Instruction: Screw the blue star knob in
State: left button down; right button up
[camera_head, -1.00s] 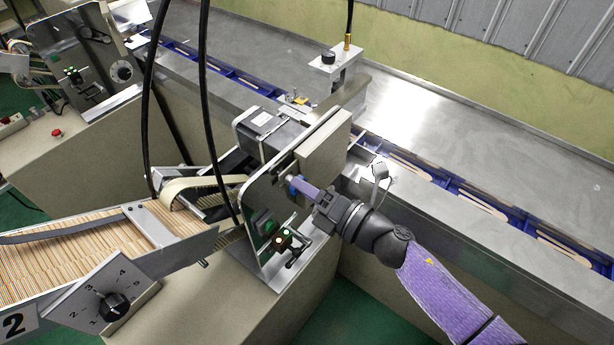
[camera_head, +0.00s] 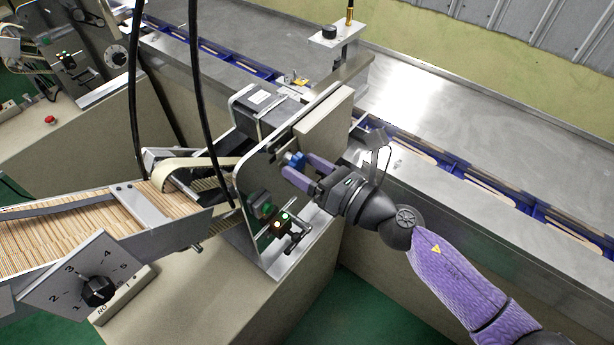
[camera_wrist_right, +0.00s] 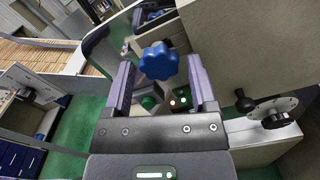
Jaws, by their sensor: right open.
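The blue star knob (camera_head: 294,160) sits on the upright metal plate of the wrapper machine. It shows large in the right wrist view (camera_wrist_right: 159,61), between and just beyond the fingertips. My right gripper (camera_head: 300,172) is open, its two purple fingers pointing at the knob from the right. In the right wrist view the gripper (camera_wrist_right: 158,75) has a finger on each side of the knob, with visible gaps. The knob's stem is hidden behind its head. My left gripper is not in view.
Black cables hang at left. A stick tray (camera_head: 70,240) and a numbered dial (camera_head: 97,291) stand at lower left. A conveyor (camera_head: 480,185) runs behind.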

jog(key=n+b, duration=0.1)
jog(key=n, duration=0.4)
jog(key=n+b, duration=0.1)
jog(key=n, duration=0.4)
jog(key=shift+f+n+b, duration=0.2)
jog(key=shift+n+b, duration=0.1)
jog(key=shift+b, duration=0.1)
jog(key=n, duration=0.5)
jog(key=shift+r+b, duration=0.1)
jog(key=shift+b, duration=0.3)
jog(key=shift+r+n, duration=0.15)
jog(key=shift+n, duration=0.95)
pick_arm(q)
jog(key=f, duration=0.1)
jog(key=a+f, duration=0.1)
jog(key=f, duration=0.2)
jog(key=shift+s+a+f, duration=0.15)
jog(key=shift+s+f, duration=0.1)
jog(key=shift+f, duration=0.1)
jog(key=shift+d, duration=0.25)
